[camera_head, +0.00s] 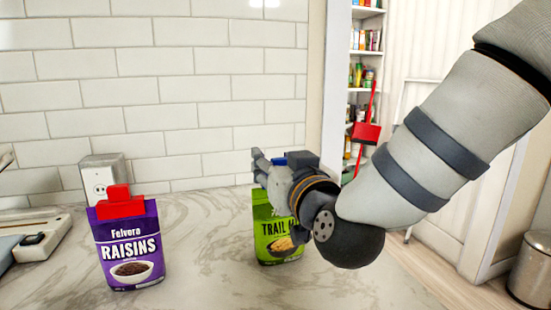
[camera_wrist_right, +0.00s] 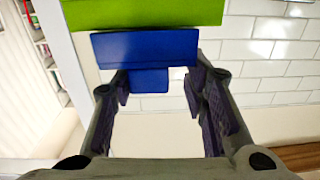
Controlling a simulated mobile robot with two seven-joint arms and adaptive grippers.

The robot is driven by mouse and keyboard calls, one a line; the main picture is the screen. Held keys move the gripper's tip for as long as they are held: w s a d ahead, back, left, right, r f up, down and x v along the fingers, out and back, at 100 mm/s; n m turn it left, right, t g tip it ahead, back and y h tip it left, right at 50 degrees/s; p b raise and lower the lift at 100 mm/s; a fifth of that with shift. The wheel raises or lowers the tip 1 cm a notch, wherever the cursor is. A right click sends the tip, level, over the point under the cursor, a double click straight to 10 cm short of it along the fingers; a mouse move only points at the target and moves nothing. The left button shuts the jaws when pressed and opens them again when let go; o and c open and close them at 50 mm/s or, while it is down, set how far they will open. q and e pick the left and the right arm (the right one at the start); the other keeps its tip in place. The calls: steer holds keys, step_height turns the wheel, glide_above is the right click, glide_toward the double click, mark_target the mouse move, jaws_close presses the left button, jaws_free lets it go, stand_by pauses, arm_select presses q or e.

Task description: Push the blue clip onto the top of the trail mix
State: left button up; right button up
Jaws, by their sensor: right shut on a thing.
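The green trail mix bag (camera_head: 275,243) stands upright on the counter, its upper right hidden behind my right gripper and arm. The blue clip (camera_head: 279,162) shows as a small patch by my right gripper (camera_head: 262,167), at the bag's top. In the right wrist view, the blue clip (camera_wrist_right: 145,48) lies right beside the green bag (camera_wrist_right: 140,12). My right gripper (camera_wrist_right: 157,84) is shut on the clip's narrow tab. I cannot tell whether the clip grips the bag's edge. My left gripper is not in view.
A purple raisins bag (camera_head: 127,245) with a red clip (camera_head: 120,204) on its top stands at the left. A toaster-like box (camera_head: 103,178) is behind it. The marble counter (camera_head: 200,250) between the bags is clear. A tiled wall (camera_head: 170,90) is behind.

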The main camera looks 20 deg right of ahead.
mark_target(276, 159)
steer(key=shift+f, duration=1)
steer(key=o, duration=0.9)
steer(key=shift+r, duration=0.1)
step_height(276, 159, up, 10)
steer(key=shift+f, duration=0.1)
